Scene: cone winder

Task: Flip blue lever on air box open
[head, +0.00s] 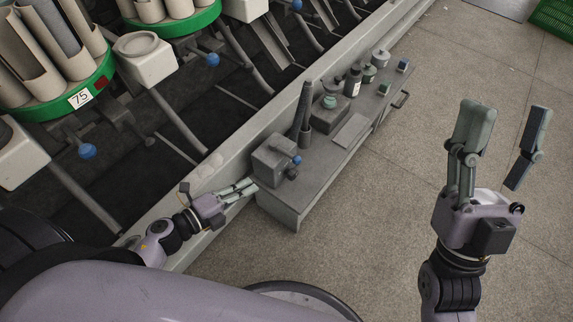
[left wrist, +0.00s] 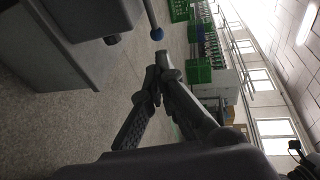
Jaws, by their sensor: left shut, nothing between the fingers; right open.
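The air box (head: 270,163) is a grey box at the near end of the low grey bench in the head view. A small blue lever end (head: 297,160) shows on its right side, above a dark knob (head: 292,173). In the left wrist view a blue ball (left wrist: 157,34) sits on a thin rod, just above the fingertips in the picture. My left gripper (head: 250,186) is shut and empty, low beside the air box's near left side. Its closed fingers also show in the left wrist view (left wrist: 161,62). My right gripper (head: 512,128) is open and empty over the floor at right.
The bench (head: 318,178) carries a dark upright holder (head: 303,115), a flat grey plate (head: 351,131), a dark bottle (head: 353,82) and small containers. The winding machine (head: 60,90) with green cone trays fills the left. The floor (head: 400,220) to the right is clear.

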